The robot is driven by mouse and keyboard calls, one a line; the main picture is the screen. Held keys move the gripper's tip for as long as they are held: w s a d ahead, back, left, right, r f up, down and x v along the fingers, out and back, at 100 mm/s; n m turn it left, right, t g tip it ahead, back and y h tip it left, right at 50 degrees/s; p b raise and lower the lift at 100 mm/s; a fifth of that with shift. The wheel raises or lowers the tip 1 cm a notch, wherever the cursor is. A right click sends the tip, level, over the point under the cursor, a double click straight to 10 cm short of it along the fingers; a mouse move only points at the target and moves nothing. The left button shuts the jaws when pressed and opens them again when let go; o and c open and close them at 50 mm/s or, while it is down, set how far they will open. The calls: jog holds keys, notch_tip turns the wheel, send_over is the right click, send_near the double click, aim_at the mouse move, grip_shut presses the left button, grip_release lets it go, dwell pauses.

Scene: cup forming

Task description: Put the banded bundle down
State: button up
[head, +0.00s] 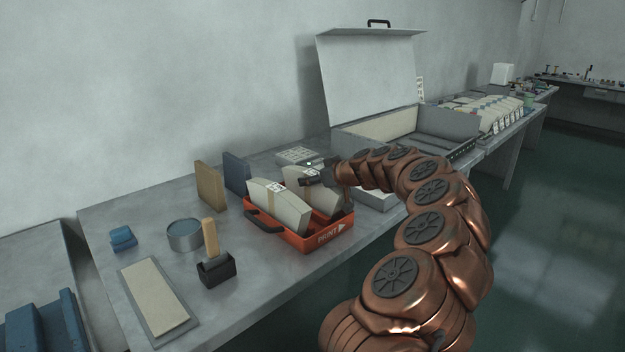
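Two pale banded bundles stand in an orange-red tray (300,240) marked "PRINT" with an arrow. The left bundle (285,212) stands upright with a tan band and a small printed label on its top. The right bundle (325,201) stands beside it, partly hidden by my gripper. My gripper (308,181) is at the top of the right bundle, close to its label and band. The fingertips are small and dark here, so whether they grip the bundle cannot be told.
A tan block (210,186) and a blue block (236,173) stand behind the tray. A round tin (185,236), a wooden-handled tool in a black holder (216,270) and a flat pad (155,295) lie left. A large open-lidded box (465,130) stands right.

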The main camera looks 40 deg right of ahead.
jog(key=shift+o, duration=0.2)
jog(key=shift+r, duration=0.15)
jog(key=shift+s+r, duration=0.1)
jog(key=shift+s, duration=0.05)
jog(key=v, duration=1.1)
jog(key=shift+s+r, duration=0.1)
jog(key=shift+s, duration=0.2)
jog(key=shift+a, duration=0.1)
